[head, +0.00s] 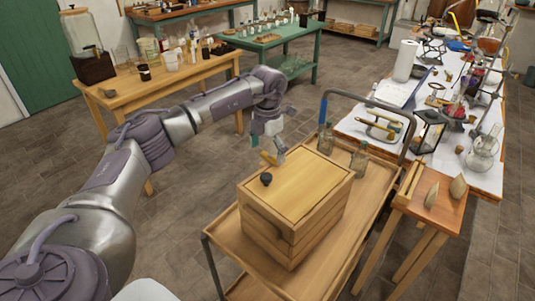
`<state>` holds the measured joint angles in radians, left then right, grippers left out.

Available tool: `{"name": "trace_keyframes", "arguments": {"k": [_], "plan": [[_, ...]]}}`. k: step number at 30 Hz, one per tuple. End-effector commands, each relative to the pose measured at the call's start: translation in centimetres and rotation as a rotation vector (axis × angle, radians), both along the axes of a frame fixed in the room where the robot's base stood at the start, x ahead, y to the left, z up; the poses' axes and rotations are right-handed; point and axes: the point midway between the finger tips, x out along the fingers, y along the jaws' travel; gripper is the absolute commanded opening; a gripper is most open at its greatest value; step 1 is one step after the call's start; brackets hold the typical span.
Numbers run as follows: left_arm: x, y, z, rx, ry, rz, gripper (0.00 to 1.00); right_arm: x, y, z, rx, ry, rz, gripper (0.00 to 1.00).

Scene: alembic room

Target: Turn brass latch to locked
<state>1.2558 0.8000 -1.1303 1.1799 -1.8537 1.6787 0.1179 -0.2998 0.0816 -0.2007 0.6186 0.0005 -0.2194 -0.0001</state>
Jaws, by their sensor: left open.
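A wooden box (293,210) with a flat lid stands on a wooden cart. A black knob (266,179) sits near the lid's left corner. A small brass-coloured piece (267,158), perhaps the brass latch, shows at the box's far left edge, right below my left gripper. My left gripper (268,152) is open and points down over that edge, with nothing seen between its fingers. I cannot tell whether it touches the brass piece or which way the latch is turned. My right gripper is not in view.
Glass bottles (359,160) stand on the cart (232,245) behind the box, near its metal handle (372,101). A small wooden stand (448,208) is close on the right. A white-topped bench (480,172) crowded with glassware lies beyond it. Floor is open on the left.

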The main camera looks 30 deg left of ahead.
Motion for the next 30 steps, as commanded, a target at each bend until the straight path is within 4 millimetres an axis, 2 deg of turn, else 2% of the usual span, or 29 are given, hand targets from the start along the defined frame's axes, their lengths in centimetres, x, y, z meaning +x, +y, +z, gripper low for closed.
{"name": "trace_keyframes", "arguments": {"k": [9,15,21,30], "plan": [[0.1,0.0,6.8,-0.001,-0.006,0.0,0.98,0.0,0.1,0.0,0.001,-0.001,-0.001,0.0],[0.1,0.0,9.8,-0.001,-0.005,0.001,0.98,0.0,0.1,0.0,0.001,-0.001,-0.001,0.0],[0.0,0.0,10.8,-0.002,-0.003,0.0,0.98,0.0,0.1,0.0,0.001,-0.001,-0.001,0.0],[0.0,0.0,10.8,-0.001,-0.002,0.0,0.98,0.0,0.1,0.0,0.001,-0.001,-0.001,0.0]]}}
